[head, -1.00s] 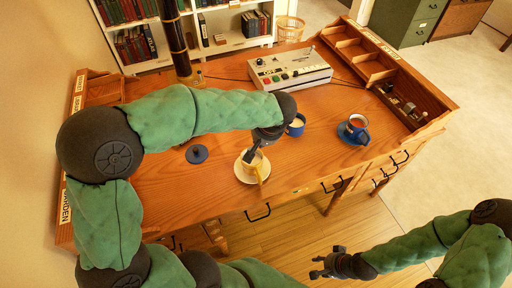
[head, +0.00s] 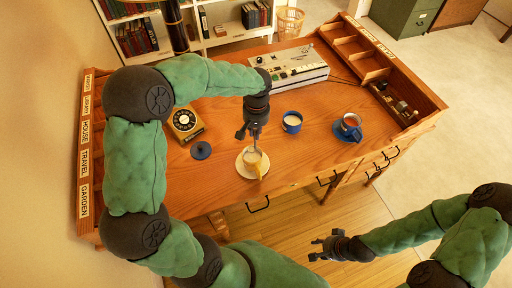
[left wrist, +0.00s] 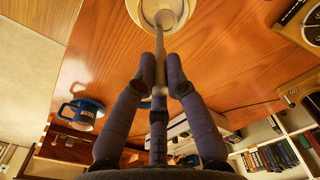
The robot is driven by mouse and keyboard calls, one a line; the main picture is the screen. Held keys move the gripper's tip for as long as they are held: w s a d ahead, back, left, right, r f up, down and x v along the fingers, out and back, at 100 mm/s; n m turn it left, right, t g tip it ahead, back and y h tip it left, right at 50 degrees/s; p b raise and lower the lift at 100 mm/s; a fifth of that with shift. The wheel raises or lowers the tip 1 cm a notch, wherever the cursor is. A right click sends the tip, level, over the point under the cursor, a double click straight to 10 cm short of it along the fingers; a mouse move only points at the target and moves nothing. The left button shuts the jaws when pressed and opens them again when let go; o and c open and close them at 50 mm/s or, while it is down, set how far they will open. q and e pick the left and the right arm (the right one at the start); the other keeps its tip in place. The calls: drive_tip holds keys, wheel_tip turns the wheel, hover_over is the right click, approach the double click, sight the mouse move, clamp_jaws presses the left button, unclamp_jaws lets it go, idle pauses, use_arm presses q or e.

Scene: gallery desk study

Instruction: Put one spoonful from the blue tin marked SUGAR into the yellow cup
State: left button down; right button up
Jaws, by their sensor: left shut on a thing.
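The yellow cup (head: 262,166) stands on a pale saucer (head: 241,171) near the desk's front edge. My left gripper (head: 250,136) points down above it, shut on a spoon (left wrist: 160,50). In the left wrist view the spoon's bowl overlaps the yellow cup's mouth (left wrist: 178,8); whether it is inside or just above, I cannot tell. The blue tin (head: 292,128), open with white contents, stands right of my left gripper; its marking is not readable. A dark blue lid (head: 201,150) lies left of the cup. My right gripper (head: 319,249) is open and empty, in front of the desk.
A rotary telephone (head: 185,122) is at left. A grey console (head: 299,66) sits at the back, beside wooden compartments (head: 357,50) along the right edge.

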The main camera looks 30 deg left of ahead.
use_arm(q)
drive_tip(key=shift+w+a+f+g+h+p, duration=0.1)
drive_tip(key=shift+w+a+g+h+p, duration=0.45)
drive_tip(key=shift+p, duration=0.85)
drive_tip(key=shift+w+a+f+g+h+p, duration=0.1)
drive_tip(key=shift+w+a+g+h+p, duration=0.45)
drive_tip(key=shift+p, duration=0.85)
drive_tip(key=shift+s+r, duration=0.15)
drive_tip(key=shift+s, duration=0.1)
drive_tip(key=p+v, duration=0.2)
drive_tip(key=shift+s+d+r, duration=0.1)
drive_tip(key=shift+s+r, duration=0.05)
drive_tip(key=shift+r, duration=0.3)
